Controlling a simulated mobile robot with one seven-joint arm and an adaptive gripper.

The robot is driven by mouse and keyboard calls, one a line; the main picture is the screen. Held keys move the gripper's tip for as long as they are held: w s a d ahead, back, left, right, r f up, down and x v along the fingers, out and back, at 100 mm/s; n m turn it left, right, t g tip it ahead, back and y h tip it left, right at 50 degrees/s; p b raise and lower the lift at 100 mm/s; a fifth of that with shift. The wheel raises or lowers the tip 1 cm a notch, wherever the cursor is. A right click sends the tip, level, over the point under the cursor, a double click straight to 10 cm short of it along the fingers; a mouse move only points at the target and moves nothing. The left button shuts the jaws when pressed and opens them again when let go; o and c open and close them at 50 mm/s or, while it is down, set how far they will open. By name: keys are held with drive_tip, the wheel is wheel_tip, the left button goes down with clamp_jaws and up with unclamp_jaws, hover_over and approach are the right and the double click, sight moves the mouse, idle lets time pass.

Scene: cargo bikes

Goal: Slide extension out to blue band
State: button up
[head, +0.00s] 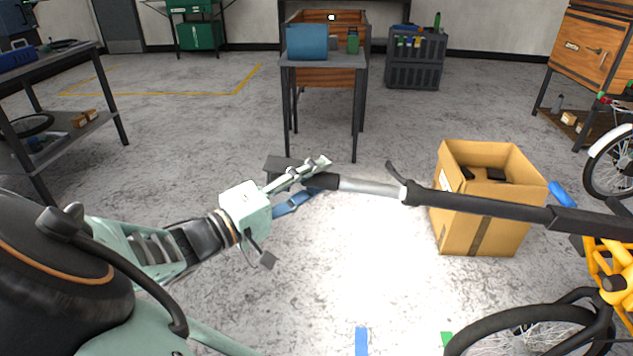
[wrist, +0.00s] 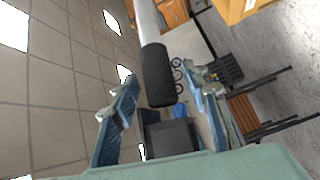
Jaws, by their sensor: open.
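The extension is a long bar reaching in from the bike at right. It has a dark outer tube (head: 490,207), a silver inner tube (head: 370,188) and a black grip (head: 322,181) at its left end. The grip (wrist: 160,78) and silver tube (wrist: 146,22) also show in the wrist view. My gripper (head: 316,176) is open at the grip end. In the wrist view its blue-padded fingers (wrist: 150,98) stand on either side of the grip's end; contact cannot be told. I cannot make out a blue band on the visible tube.
A dark lever (head: 397,174) sticks up where the silver tube meets the dark one. An open cardboard box (head: 480,238) stands behind the bar. A yellow bike frame (head: 610,262) and wheel (head: 520,335) are at lower right.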

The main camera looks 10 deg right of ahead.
drive_tip(key=shift+w+d, duration=0.2)
drive_tip(key=shift+d, duration=0.25)
drive_tip(key=shift+c, duration=0.4)
clamp_jaws()
drive_tip(key=shift+a, duration=0.1)
